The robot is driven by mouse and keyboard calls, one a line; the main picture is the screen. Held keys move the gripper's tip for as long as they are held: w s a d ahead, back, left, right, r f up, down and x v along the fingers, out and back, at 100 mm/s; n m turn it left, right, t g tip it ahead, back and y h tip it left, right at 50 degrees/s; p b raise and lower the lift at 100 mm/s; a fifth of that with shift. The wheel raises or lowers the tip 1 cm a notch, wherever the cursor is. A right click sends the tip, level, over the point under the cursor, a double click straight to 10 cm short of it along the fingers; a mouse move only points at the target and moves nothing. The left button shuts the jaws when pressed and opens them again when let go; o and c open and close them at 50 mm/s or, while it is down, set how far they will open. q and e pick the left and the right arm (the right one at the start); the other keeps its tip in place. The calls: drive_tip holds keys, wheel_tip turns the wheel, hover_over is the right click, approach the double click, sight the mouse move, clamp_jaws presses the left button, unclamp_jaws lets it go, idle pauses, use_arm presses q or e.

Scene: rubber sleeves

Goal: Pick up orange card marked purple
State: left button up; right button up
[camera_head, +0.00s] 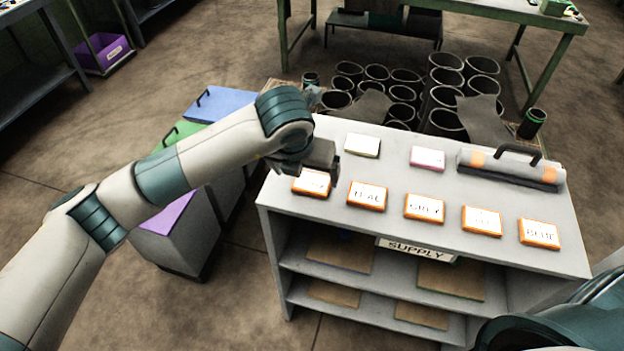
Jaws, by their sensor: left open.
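Several white-faced cards with orange edges lie in a row along the front of the grey shelf top. The leftmost orange card (309,185) is partly covered by my left gripper, and I cannot read its word for certain. To its right lie cards reading TEAL (367,196), GREY (424,208), one with an unreadable word (482,221), and BLUE (540,233). No card legibly reads purple. My left gripper (328,174) is open, over the leftmost card; its fingertips are mostly hidden, and I cannot tell whether they touch it. My right gripper is out of view.
The grey shelf unit (410,168) also bears a cream block (362,145), a pink block (428,158) and a handled cylinder (510,166). Bins with blue (220,104), green and purple (168,214) lids stand left. Black sleeves (400,92) stand behind.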

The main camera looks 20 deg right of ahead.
sight(312, 182)
use_arm(q)
drive_tip(key=shift+d+p+x, duration=0.2)
drive_tip(key=shift+p+x, duration=0.7)
drive_tip(key=shift+p, duration=0.15)
drive_tip(key=shift+p+x, duration=0.55)
drive_tip(key=shift+x, duration=0.4)
drive_tip(key=shift+w+d+f, duration=0.2)
drive_tip(key=shift+w+f, duration=0.05)
drive_tip(key=shift+f, duration=0.4)
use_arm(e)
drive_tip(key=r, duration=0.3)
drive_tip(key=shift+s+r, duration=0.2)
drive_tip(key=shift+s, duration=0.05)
use_arm(q)
drive_tip(key=shift+c, duration=0.5)
drive_tip(key=c, duration=1)
drive_tip(key=shift+c, duration=0.3)
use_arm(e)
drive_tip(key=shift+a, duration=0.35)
